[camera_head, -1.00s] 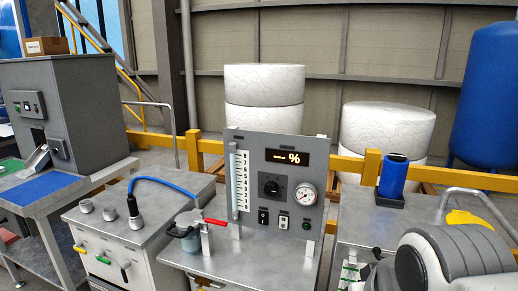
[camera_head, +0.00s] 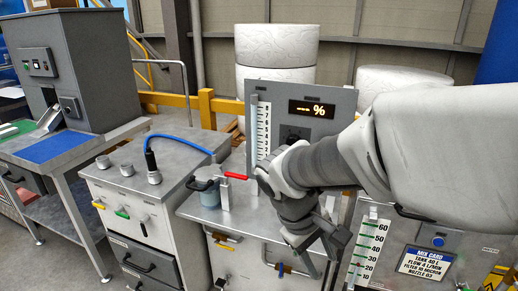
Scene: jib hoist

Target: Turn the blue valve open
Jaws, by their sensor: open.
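No blue valve handle can be made out for certain. A small round blue part (camera_head: 438,241) shows on the panel at the lower right, too small to identify. A valve with a red lever (camera_head: 235,176) stands on the middle bench beside a blue-grey pot (camera_head: 205,188). My gripper (camera_head: 325,256) is open and points down in front of the middle bench, right of the red lever and apart from it. My arm hides part of the gauge panel and the bench's right side.
The gauge panel (camera_head: 262,97) stands behind my gripper. A white cabinet (camera_head: 118,205) with coloured handles and a blue hose (camera_head: 185,139) is to the left. A tank panel with a level scale (camera_head: 368,250) and a mix card (camera_head: 425,264) is at the lower right.

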